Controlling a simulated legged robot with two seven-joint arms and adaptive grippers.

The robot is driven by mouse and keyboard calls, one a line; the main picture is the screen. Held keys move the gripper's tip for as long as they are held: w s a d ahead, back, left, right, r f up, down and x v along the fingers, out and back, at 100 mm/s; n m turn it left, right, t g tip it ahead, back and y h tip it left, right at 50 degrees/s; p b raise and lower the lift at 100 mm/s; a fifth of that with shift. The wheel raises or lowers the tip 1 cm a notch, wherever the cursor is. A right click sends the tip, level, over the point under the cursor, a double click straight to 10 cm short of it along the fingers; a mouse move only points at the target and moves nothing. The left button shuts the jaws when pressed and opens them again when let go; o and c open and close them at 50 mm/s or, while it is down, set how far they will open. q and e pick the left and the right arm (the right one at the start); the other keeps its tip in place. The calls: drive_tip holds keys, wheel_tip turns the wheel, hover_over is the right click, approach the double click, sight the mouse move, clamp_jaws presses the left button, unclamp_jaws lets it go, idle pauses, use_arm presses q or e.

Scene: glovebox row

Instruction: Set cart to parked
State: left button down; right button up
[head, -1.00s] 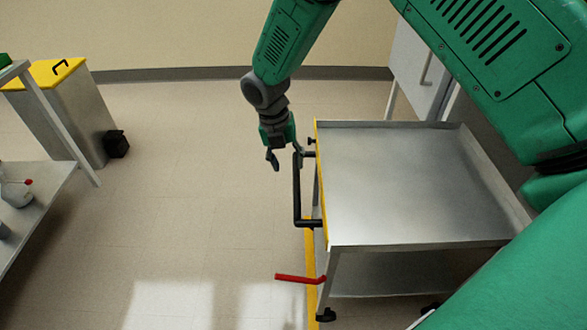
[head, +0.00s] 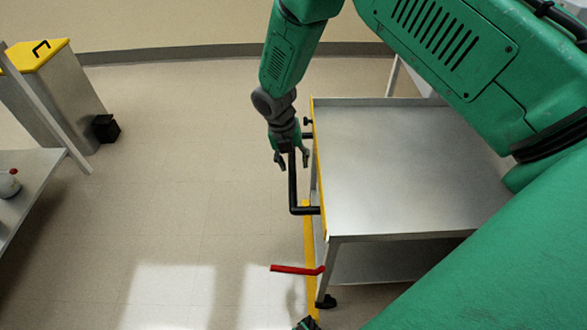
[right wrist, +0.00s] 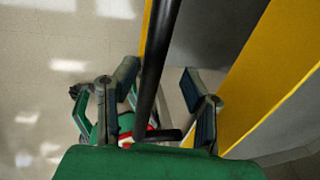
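The steel cart (head: 405,165) stands at the right with a yellow strip along its left edge. Its black push handle (head: 293,190) sticks out to the left. My right gripper (head: 291,160) is at the handle's far part, fingers apart on either side of it. In the right wrist view the bar (right wrist: 155,65) runs between the two open fingers (right wrist: 160,95), with gaps visible. A red lever (head: 297,269) juts left from low on the cart's near leg. My left gripper (head: 307,323) barely shows at the bottom edge; its fingers are not clear.
A yellow floor line (head: 308,230) runs beside the cart. A yellow-lidded bin (head: 62,90) and a bench (head: 28,185) with a flask (head: 9,184) stand at the left. The floor between is clear.

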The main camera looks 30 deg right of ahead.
drive_tip(key=shift+f, duration=0.75)
drive_tip(key=shift+a, duration=0.65)
drive_tip(key=shift+d, duration=0.15)
drive_tip(key=c, duration=0.8)
drive_tip(key=shift+d, duration=0.4)
clamp_jaws()
use_arm(q)
drive_tip(key=shift+a+f, duration=0.2)
drive_tip(key=shift+f, duration=0.05)
drive_tip(key=shift+a+r, duration=0.1)
